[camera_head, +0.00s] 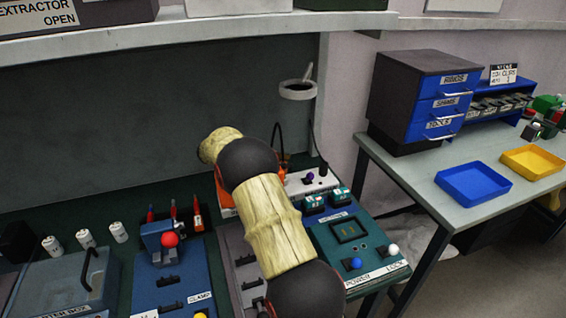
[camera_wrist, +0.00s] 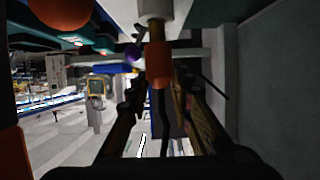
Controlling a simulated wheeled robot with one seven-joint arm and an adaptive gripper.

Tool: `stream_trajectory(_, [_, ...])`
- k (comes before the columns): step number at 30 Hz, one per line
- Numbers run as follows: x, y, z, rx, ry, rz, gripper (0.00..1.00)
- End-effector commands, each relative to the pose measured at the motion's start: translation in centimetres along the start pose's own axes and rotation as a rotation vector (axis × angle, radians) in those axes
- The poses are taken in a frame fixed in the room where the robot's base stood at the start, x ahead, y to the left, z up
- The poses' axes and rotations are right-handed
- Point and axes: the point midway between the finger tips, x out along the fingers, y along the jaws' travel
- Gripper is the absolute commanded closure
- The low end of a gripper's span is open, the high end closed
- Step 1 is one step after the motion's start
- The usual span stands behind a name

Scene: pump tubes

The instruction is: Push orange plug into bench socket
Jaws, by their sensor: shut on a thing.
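The orange plug (camera_wrist: 158,62) is between the two fingers of my gripper (camera_wrist: 158,85) in the wrist view, with a dark cable trailing from it. My gripper is shut on it. The plug's far end meets a pale round part (camera_wrist: 155,10) at the top of the wrist view; I cannot tell whether it is seated there. In the head view, the white socket strip (camera_head: 298,186) lies on the bench behind my arm, with a purple plug (camera_head: 309,176) and a black plug (camera_head: 322,170) at its right.
A teal control box (camera_head: 350,232) with blue and white knobs stands right of my arm. A blue clamp unit (camera_head: 172,237) with a red ball knob is to the left. A dark panel (camera_head: 130,120) rises behind the bench. The right-hand table (camera_head: 420,185) holds drawers and trays.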

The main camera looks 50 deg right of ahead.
Motion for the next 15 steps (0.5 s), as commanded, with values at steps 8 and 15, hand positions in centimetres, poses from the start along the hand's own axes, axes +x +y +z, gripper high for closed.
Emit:
stream_trajectory(8, [0.27, 0.0, 0.65, 0.0, 0.0, 0.0, 1.0])
stream_trajectory(15, [0.45, 0.01, 1.08, 0.0, 0.0, 0.0, 1.0])
